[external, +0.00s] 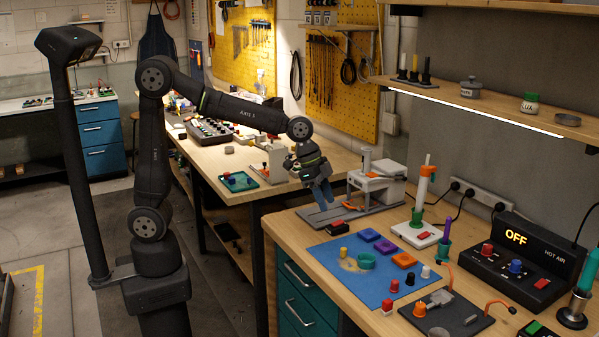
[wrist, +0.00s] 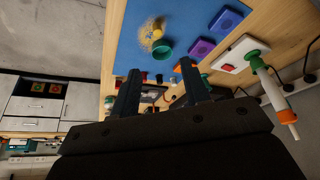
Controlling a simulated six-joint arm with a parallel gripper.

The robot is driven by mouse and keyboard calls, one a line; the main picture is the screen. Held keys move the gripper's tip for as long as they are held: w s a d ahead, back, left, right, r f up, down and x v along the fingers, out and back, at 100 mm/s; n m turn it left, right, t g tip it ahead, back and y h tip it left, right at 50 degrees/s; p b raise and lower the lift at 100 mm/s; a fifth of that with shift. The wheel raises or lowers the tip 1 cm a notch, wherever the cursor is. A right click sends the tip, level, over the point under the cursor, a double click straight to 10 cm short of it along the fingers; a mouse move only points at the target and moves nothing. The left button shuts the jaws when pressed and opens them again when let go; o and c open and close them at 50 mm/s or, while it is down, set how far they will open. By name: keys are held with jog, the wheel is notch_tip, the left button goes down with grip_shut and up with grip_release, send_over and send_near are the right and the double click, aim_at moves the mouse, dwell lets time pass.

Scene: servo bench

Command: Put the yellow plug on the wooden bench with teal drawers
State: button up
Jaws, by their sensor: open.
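The small yellow plug (external: 343,252) stands on the blue mat (external: 345,287), near its far left part, beside a green ring. It also shows in the wrist view (wrist: 158,34), beyond the fingertips. The mat lies on the wooden bench (external: 283,228), which has teal drawers (external: 301,292) at its front left. My gripper (external: 323,192) hangs above the far left part of this bench, behind and above the plug and apart from it. In the wrist view my gripper (wrist: 160,82) has its two fingers spread with nothing held between them.
Purple and orange square rings (external: 385,246) and several coloured plugs share the mat. A grey rail with an orange-and-white fixture (external: 377,184) stands at the bench's back. A white base with an orange-topped post (external: 416,234) and a hot air unit (external: 517,262) stand right.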

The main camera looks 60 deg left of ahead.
send_near(343, 248)
jog(key=x, duration=0.5)
jog(key=shift+w+a, duration=0.15)
jog(key=shift+a, duration=0.05)
jog(key=shift+d+x, duration=0.1)
jog(key=shift+x, duration=1.25)
jog(key=shift+d+x, duration=0.15)
jog(key=shift+x, duration=1.2)
grip_shut()
